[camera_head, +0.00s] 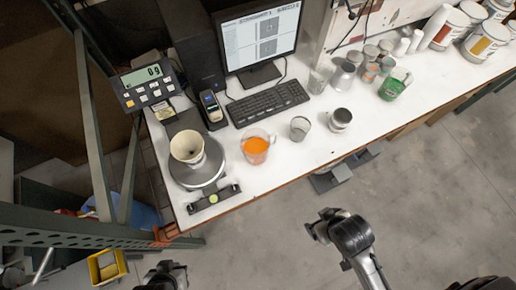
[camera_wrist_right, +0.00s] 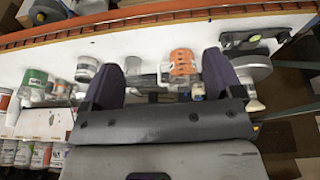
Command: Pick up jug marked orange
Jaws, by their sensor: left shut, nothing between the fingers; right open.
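The jug holding orange liquid (camera_head: 256,146) is clear, with a handle, and stands upright on the white counter, right of the round scale. In the right wrist view, the orange jug (camera_wrist_right: 183,65) shows between the finger outlines, beyond the tips. My right gripper (camera_wrist_right: 160,75) is open and empty, its two dark fingers apart. In the head view the right arm is over the floor in front of the counter, apart from the jug. My left gripper (camera_head: 166,272) is shut and empty at the bottom edge, well short of the counter.
A scale (camera_head: 200,174) carries a cream cup (camera_head: 187,147). A grey beaker (camera_head: 299,127) and a small can (camera_head: 340,119) stand right of the jug. A keyboard (camera_head: 268,102) lies behind. A green can (camera_head: 391,89) is farther right. The counter's front edge is clear near the jug.

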